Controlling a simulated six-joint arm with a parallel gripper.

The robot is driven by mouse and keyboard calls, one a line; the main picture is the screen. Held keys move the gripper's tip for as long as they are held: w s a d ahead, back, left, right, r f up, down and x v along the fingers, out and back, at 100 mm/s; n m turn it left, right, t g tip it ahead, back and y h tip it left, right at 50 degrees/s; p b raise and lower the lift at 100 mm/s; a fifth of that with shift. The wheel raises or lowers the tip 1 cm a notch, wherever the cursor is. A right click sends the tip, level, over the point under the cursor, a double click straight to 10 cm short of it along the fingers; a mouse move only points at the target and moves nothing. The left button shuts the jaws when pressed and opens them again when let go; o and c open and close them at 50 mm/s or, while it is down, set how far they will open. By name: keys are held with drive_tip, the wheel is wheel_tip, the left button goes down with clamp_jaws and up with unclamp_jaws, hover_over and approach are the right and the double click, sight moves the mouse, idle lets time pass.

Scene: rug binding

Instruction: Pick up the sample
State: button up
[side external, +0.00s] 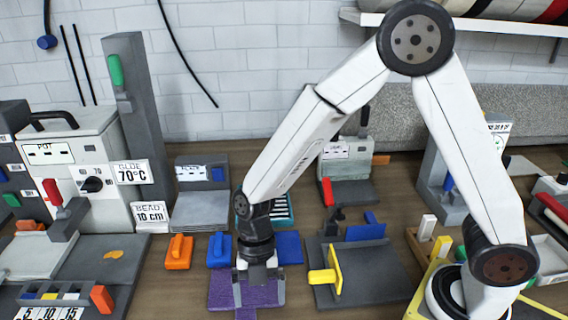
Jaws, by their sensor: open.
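A purple textured piece (221,289), which looks like the rug sample, lies flat on the bench at the bottom centre, with a purple strip running toward the lower edge of the picture. My gripper (259,287) points straight down over it. Its jaws are open, with one grey finger to the left and one to the right, and purple shows between them. From this view I cannot tell whether the fingers touch the piece. My gripper hides part of its far side.
A blue block (219,250) and an orange block (179,252) stand just behind and left. A grey fixture with a yellow plate (333,270) is close on the right. A glue pot machine (83,165) stands at the left. Bare bench shows left of the purple piece.

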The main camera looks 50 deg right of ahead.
sight(245, 317)
drive_tip(key=m, duration=0.7)
drive_tip(key=w+m+t+h, duration=0.1)
drive_tip(key=m, duration=0.6)
drive_tip(key=m+h, duration=0.1)
drive_tip(key=m, duration=0.7)
drive_tip(key=shift+w+a+f+t, duration=0.1)
drive_tip(key=shift+w+a+t, duration=0.15)
drive_tip(key=shift+a+t, duration=0.15)
drive_tip(key=m, duration=0.4)
drive_tip(key=shift+w+a+m+h, duration=0.15)
drive_tip(key=shift+w+m+h, duration=0.05)
drive_tip(key=shift+m+h, duration=0.1)
drive_tip(key=m, duration=0.4)
drive_tip(key=shift+w+a+t, duration=0.2)
drive_tip(key=shift+t, duration=0.2)
drive_tip(key=m, duration=0.5)
drive_tip(key=shift+w+a+r+t+h, duration=0.2)
drive_tip(key=shift+w+a+t+h, duration=0.05)
drive_tip(key=shift+t+h, duration=0.05)
drive_tip(key=shift+f, duration=1.3)
